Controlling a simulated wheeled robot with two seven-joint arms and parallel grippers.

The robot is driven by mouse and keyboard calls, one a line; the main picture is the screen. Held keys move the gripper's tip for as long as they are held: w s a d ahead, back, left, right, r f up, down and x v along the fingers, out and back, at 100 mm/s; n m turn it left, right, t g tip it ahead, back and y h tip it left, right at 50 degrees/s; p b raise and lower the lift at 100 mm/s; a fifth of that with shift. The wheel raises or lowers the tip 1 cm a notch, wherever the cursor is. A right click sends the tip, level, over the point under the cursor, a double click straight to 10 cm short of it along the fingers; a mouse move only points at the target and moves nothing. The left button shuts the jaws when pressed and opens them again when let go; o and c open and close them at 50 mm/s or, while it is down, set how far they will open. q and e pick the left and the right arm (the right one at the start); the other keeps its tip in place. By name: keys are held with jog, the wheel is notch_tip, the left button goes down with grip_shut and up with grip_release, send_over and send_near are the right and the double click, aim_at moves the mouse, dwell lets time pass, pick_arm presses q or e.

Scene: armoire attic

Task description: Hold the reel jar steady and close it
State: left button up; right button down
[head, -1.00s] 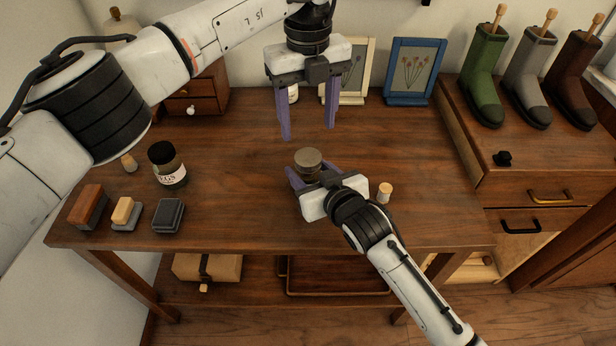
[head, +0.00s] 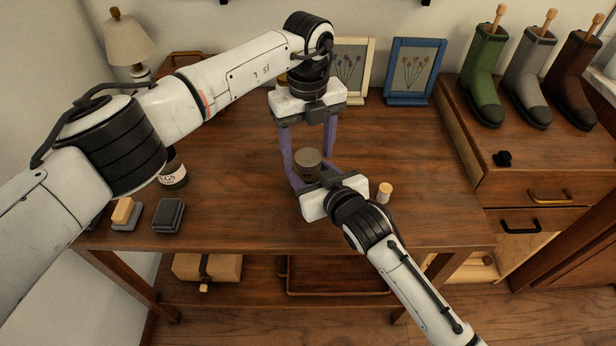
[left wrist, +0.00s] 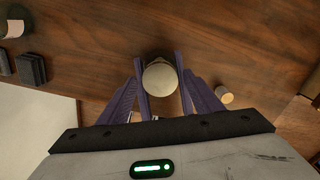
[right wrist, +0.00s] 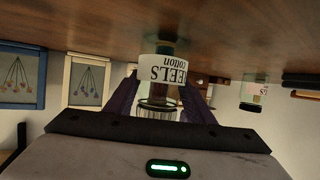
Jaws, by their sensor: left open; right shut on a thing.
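The reel jar's round grey-brown lid (head: 308,158) shows from above near the middle of the table; its glass is mostly hidden there. In the right wrist view the reel jar (right wrist: 163,69) appears upside down, with a white "REELS cotton" label and the lid (right wrist: 157,108) at its mouth. I cannot tell how tightly the lid sits. My right gripper (head: 312,169) is shut on the jar from the front. My left gripper (head: 309,156) points down from above, open, its purple fingers on either side of the lid. The lid (left wrist: 160,77) lies between the fingers in the left wrist view.
A second labelled jar (head: 173,173) stands at the left, partly hidden by my left arm. A small wooden-topped piece (head: 385,191) stands right of my right gripper. Brushes or blocks (head: 168,215) lie front left.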

pick_arm(q)
jog(key=c, duration=1.1)
jog(key=m, duration=0.8)
jog(key=shift+m, duration=0.3)
jog(key=m, duration=1)
jog(key=shift+m, duration=0.4)
jog(key=m, duration=0.3)
jog(key=o, duration=1.3)
jog(key=shift+c, duration=0.2)
jog(key=shift+r, duration=0.1)
